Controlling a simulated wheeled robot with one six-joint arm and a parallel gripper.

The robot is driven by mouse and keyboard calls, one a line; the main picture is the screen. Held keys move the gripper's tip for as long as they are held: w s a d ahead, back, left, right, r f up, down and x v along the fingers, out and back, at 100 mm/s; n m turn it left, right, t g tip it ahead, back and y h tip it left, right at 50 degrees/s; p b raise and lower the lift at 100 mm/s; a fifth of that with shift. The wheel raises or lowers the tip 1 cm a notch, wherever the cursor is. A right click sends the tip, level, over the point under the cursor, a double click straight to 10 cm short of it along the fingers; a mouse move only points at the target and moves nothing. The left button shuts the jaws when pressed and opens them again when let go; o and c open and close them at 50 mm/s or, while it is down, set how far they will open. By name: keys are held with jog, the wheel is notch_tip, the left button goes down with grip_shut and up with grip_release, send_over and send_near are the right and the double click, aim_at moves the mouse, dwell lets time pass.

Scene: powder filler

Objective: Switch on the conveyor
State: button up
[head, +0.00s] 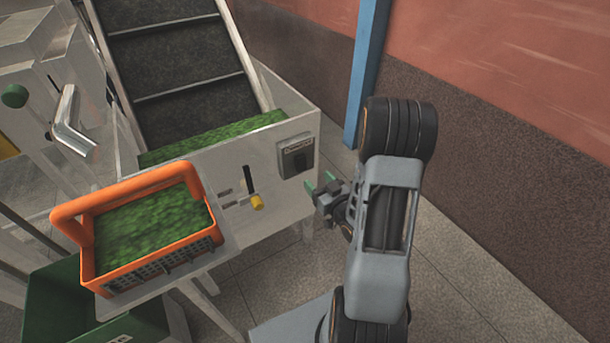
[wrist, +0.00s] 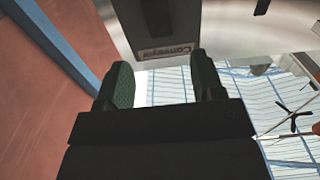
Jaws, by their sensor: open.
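The conveyor (head: 170,57) is a dark, ribbed sloping belt with green leafy material at its lower end. A dark grey switch box (head: 297,156) is fixed on the pale front panel near its right end. In the wrist view the box (wrist: 148,46) bears an upside-down label reading "Conveyor" and a black switch part (wrist: 160,14), cut by the top edge. My gripper (head: 319,182) is open and empty, just below and right of the box. In the wrist view its green-padded fingers (wrist: 160,64) point towards the box's label end. Contact cannot be told.
A lever with a yellow grip (head: 257,202) sits in slots left of the box. An orange basket (head: 150,179) of green material stands further left, above a green bin (head: 57,299). A blue post (head: 367,70) and a red-brown wall (head: 500,60) are to the right.

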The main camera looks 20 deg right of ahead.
aim_at(302, 163)
jog(key=w, duration=0.5)
jog(key=w+a+p, duration=0.1)
jog(key=w, duration=0.2)
jog(key=shift+w, duration=0.1)
jog(key=shift+c, duration=0.2)
